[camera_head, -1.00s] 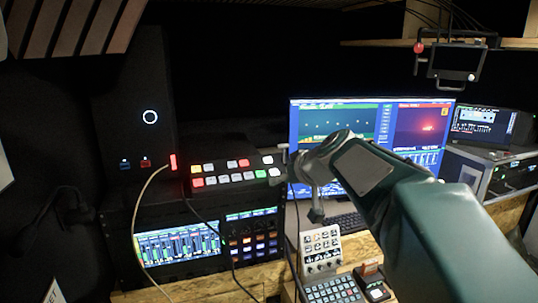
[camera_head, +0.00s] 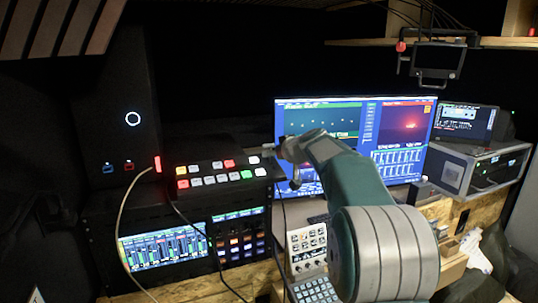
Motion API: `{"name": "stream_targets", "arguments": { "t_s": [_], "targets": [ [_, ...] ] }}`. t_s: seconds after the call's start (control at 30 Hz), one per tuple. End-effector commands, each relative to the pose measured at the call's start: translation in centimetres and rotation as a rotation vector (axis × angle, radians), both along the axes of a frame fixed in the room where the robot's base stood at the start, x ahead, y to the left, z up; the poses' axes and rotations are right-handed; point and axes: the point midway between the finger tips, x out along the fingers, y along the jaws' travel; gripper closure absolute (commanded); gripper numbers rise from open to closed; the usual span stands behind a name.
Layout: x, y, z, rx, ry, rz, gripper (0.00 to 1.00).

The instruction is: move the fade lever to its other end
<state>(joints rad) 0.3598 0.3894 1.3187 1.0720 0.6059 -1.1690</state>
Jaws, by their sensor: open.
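The video switcher (camera_head: 217,180), a dark panel with rows of lit white, red, yellow and green buttons, sits on the rack at centre left. A small pale piece (camera_head: 267,147) at its right end may be the fade lever; its shape and which end it stands at are too small to tell. My gripper (camera_head: 282,153) is open, just right of the switcher's right end. My teal and grey arm runs from it to the lower right. The gripper's fingers are small and partly hidden by my wrist, so I cannot tell whether they touch the lever.
A wide monitor (camera_head: 400,115) stands behind my arm. A rack screen (camera_head: 163,246) is below the switcher, with a pale cable (camera_head: 122,215) hanging past it. A knob panel (camera_head: 308,248) and keypad (camera_head: 316,290) lie below the gripper. A silver case (camera_head: 475,163) is at right.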

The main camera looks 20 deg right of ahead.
Motion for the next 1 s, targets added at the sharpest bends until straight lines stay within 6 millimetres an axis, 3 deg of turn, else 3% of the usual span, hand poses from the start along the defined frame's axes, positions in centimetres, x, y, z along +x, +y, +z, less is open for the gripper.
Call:
{"name": "stream_targets", "arguments": {
  "t_s": [0.2,0.5,0.53,0.6,0.63,1.0],
  "targets": [
    [2.0,0.4,-0.8,0.000,-0.001,-0.001,0.56],
    [2.2,0.5,-0.9,0.000,-0.001,-0.001,0.56],
    [2.2,0.5,-0.9,0.000,-0.001,-0.001,0.65],
    [2.2,0.5,-0.9,0.001,-0.001,-0.001,0.96],
    [2.2,0.5,-0.9,0.001,-0.001,-0.001,1.00],
    [2.2,0.1,-0.9,0.001,-0.007,-0.003,1.00]
  ]
}}
